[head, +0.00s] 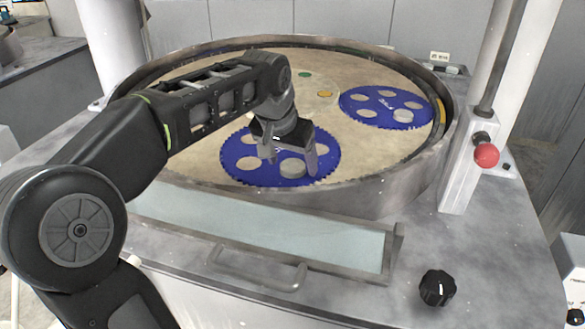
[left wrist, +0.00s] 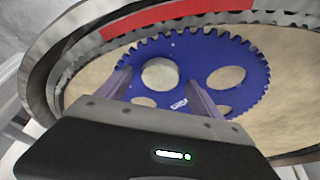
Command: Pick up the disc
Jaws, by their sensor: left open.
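A grey disc (head: 293,168) sits in one hole of the near blue toothed carrier (head: 240,172) on the round platen. My left gripper (head: 290,160) is open above this carrier, with its fingers on either side of the disc's area. In the left wrist view, the disc (left wrist: 160,73) shows beyond and between the open fingers (left wrist: 160,92); the blue carrier (left wrist: 195,55) lies under them. Contact between fingers and disc cannot be made out. My right gripper is not in view.
A second blue carrier (head: 386,107) lies at the platen's right. A raised metal rim (head: 350,203) surrounds the platen. A post with a red knob (head: 486,156) stands at right, and a black dial (head: 437,288) sits at the front.

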